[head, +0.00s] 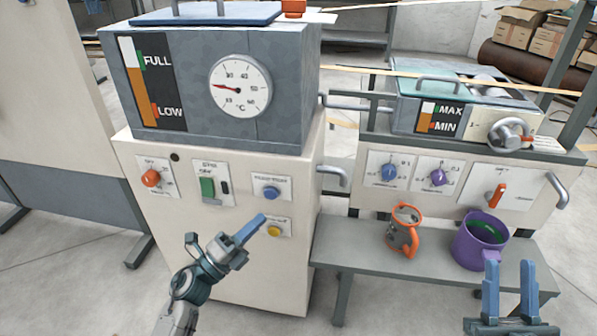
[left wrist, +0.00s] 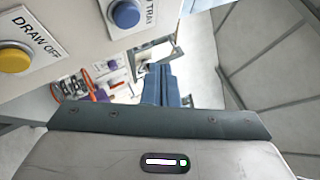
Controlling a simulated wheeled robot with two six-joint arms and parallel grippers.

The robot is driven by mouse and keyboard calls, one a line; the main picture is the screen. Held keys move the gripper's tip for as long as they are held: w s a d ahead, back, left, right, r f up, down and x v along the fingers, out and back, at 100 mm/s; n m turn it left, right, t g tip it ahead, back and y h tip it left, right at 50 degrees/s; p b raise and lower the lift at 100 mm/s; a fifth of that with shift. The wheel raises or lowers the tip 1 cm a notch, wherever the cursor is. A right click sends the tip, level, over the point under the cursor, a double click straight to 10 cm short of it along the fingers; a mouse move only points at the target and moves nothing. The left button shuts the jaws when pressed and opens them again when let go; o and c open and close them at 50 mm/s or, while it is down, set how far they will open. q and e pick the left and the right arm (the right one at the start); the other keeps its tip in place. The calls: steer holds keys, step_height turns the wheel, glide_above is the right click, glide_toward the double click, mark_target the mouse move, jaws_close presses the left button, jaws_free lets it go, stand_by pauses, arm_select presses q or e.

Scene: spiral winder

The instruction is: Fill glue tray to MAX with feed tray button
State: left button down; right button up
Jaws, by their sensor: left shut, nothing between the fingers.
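The blue feed tray button (head: 271,193) is on the white cabinet's front; in the left wrist view (left wrist: 125,13) it is at the top, labelled "TRAY". My left gripper (head: 262,218) is shut and empty, its tips below the blue button in the head view and apart from it in the wrist view (left wrist: 160,70). The glue tray unit (head: 475,92) stands at the right. Its MAX/MIN gauge (head: 427,109) is orange in the lower part and white above. My right gripper (head: 509,266) is open and empty in front of the bench.
A yellow draw off button (head: 274,231) is just below the blue one. A green switch (head: 208,187) and red knob (head: 151,178) are to the left. The tank (head: 215,90) has a FULL/LOW gauge. An orange mug (head: 403,238) and purple mug (head: 480,240) stand on a grey bench (head: 365,263).

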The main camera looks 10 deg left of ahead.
mark_target(271, 194)
step_height(271, 194, down, 13)
steer(key=w+g+h+p, duration=0.25)
steer(key=g+p, duration=0.25)
steer(key=g, duration=0.6)
arm_select(q)
steer(key=s+p, duration=0.3)
steer(key=shift+s, duration=0.4)
arm_select(e)
steer(key=s+d+f+m+g, duration=0.1)
steer(key=s+f+g, duration=0.9)
steer(key=s, duration=0.1)
steer(key=shift+s+f, duration=0.2)
steer(key=shift+s, duration=0.15)
steer(key=shift+d, duration=0.1)
